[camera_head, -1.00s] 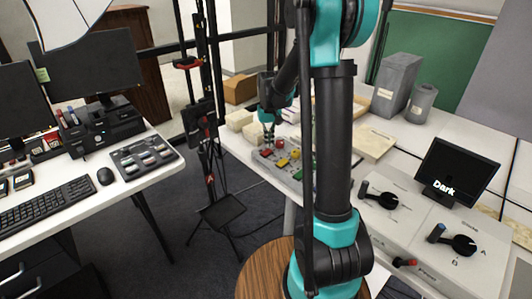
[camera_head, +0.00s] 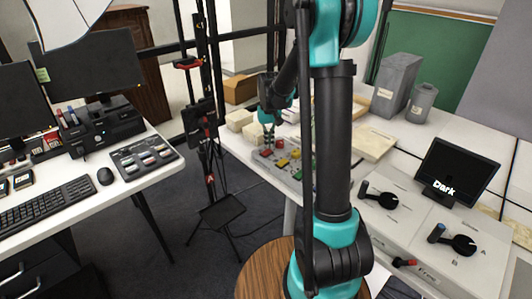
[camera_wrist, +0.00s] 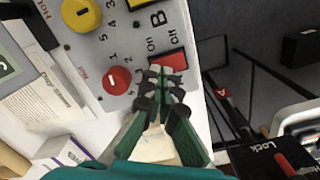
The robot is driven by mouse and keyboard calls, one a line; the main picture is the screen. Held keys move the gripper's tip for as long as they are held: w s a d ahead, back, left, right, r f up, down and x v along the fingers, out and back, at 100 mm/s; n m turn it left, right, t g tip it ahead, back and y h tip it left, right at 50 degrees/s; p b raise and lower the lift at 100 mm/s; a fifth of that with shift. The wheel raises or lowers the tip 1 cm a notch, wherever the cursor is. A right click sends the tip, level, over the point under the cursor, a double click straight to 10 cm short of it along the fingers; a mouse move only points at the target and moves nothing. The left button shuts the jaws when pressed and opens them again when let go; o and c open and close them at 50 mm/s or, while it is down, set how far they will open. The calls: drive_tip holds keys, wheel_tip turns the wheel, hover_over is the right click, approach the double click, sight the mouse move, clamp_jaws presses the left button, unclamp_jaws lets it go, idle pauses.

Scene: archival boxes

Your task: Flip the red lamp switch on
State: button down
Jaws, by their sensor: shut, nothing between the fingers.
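In the head view my gripper (camera_head: 269,140) is small above the panel's far end.
A round red knob (camera_wrist: 117,80) and a yellow knob (camera_wrist: 82,14) are close by on the panel. A printed sheet (camera_wrist: 48,103) lies to the left. A dark screen (camera_head: 458,172) and console with black levers stand at the right. A tripod (camera_head: 215,205) stands left of the table.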

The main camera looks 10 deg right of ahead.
sight(269, 150)
drive_tip(key=shift+f, duration=0.85)
idle(0.5)
drive_tip(key=shift+r, duration=3.5)
